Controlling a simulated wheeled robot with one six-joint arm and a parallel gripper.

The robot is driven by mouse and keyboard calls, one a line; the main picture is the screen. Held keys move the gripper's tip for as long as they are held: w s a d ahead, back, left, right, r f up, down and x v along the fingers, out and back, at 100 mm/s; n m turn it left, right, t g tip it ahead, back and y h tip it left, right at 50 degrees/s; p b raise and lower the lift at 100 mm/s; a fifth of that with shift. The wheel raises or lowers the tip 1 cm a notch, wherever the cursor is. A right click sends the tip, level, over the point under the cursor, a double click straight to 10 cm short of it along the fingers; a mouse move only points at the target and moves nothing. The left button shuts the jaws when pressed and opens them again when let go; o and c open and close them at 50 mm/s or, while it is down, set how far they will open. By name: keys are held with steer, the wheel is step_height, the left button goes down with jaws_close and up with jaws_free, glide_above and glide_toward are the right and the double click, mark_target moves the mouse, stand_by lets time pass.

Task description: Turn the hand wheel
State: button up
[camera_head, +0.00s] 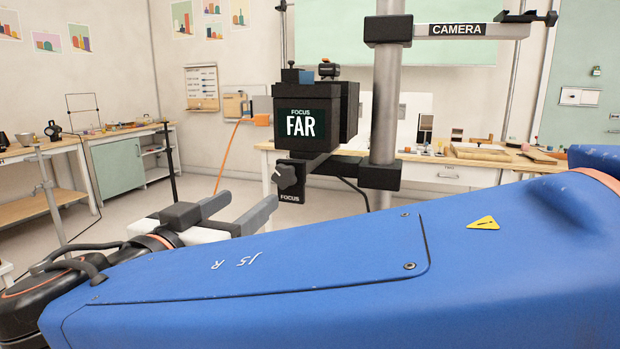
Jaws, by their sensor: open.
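A dark camera box (315,115) with a screen reading "FOCUS FAR" is held on a grey upright post (385,100). The fingers look empty. My blue arm hides what is below.
An arm labelled "CAMERA" (457,30) reaches right from the post. A dark cable (352,190) hangs behind the box. A workbench (450,170) with small items stands behind, and a green-doored cabinet (118,167) stands at left. Open floor shows between them.

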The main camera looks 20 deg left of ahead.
mark_target(282, 177)
steer(key=w, duration=0.9)
steer(key=w+d, duration=0.1)
steer(key=w, duration=0.4)
steer(key=shift+w+d, duration=0.1)
steer(key=shift+w, duration=0.05)
steer(key=c, duration=1)
